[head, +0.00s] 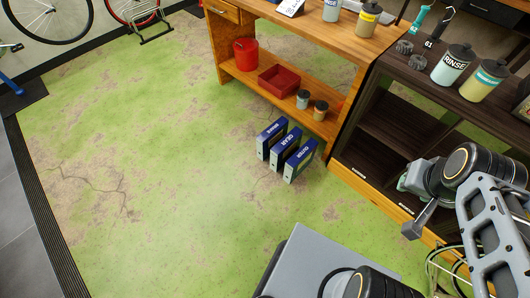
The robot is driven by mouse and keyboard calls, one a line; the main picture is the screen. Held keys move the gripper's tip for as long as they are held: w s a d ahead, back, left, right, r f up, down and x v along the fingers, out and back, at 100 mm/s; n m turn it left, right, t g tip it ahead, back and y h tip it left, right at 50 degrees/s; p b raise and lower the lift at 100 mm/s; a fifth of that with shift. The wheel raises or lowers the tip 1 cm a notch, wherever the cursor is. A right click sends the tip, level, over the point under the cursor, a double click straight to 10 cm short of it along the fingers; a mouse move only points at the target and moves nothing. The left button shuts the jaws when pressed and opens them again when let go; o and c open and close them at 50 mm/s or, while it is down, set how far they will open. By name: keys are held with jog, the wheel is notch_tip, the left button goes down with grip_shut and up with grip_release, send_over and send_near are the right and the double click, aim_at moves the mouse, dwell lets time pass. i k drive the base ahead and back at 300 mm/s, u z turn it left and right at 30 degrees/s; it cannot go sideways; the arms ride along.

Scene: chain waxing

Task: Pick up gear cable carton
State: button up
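Three white-and-navy cartons stand upright side by side on the green floor in front of the wooden bench. The middle one is the gear cable carton (287,151), its small label reading GEAR. The brake carton (270,138) stands to its left and the outer carton (299,162) to its right, with narrow gaps. My gripper (413,229) appears at the end of my arm on the right, well apart from the cartons. It is seen from the side, so its opening and any grasp cannot be made out.
The wooden bench (300,35) holds a red bucket (246,57), a red bin (280,80) and two small jars on its lower shelf. A dark shelf unit (385,125) stands right of the cartons. Green floor (180,170) is clear to their left and front.

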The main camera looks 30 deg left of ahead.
aim_at(289, 145)
jog(key=u, duration=0.55)
jog(key=k, duration=0.2)
jog(key=u, duration=0.85)
jog(key=i, duration=0.8)
jog(key=u, duration=0.65)
jog(key=i, duration=0.65)
jog(key=z, duration=0.05)
